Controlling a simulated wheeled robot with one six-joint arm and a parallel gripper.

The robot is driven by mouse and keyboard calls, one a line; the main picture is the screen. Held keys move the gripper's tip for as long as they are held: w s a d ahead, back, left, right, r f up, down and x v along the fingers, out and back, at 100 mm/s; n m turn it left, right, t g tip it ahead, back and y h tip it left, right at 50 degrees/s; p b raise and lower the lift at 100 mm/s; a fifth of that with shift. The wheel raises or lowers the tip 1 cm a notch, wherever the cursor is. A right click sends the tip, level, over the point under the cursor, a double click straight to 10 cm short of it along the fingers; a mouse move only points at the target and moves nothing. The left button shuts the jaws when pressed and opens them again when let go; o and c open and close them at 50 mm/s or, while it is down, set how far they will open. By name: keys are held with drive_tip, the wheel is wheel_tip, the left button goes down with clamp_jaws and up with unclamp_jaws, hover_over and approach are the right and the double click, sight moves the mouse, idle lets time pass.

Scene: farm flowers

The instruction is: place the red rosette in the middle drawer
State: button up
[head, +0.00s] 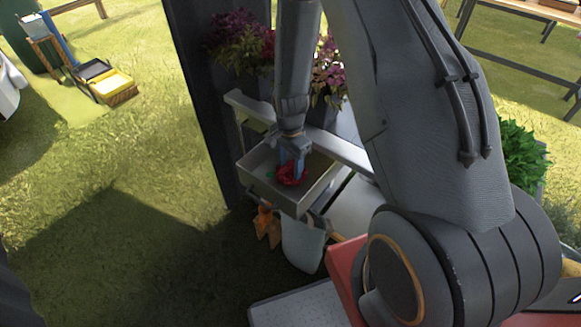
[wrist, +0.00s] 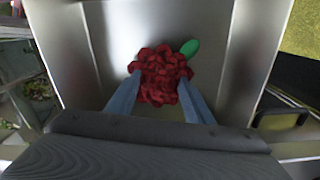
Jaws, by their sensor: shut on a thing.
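The red rosette (head: 291,175) is between the fingers of my gripper (head: 292,160), inside or just above an open metal drawer (head: 318,192). In the wrist view the red rosette (wrist: 161,75) sits between the two blue fingertips of my gripper (wrist: 160,98), with the grey drawer floor (wrist: 115,30) behind it. My gripper is shut on the rosette. A green oval piece (wrist: 190,47) shows beside the rosette. I cannot tell whether the rosette touches the drawer floor. Which drawer of the unit this is cannot be told.
Flowering plants (head: 240,45) stand behind the drawer, near a dark post (head: 200,100). An orange thing (head: 266,225) and a pale cloth-like thing (head: 302,245) are below the drawer front. A yellow and black cart (head: 105,82) stands far left on open grass.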

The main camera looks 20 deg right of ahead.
sight(290, 167)
drive_tip(key=shift+f, duration=0.55)
drive_tip(key=shift+f, duration=0.15)
drive_tip(key=o, duration=0.9)
drive_tip(key=shift+o, duration=0.2)
wheel_tip(290, 167, up, 11)
drive_tip(key=b, duration=0.3)
drive_tip(key=s+r+n+t, duration=0.1)
drive_tip(key=s+r+n, duration=1.2)
drive_tip(key=s, duration=0.1)
drive_tip(key=shift+s+a, duration=0.3)
drive_tip(key=shift+a, duration=0.1)
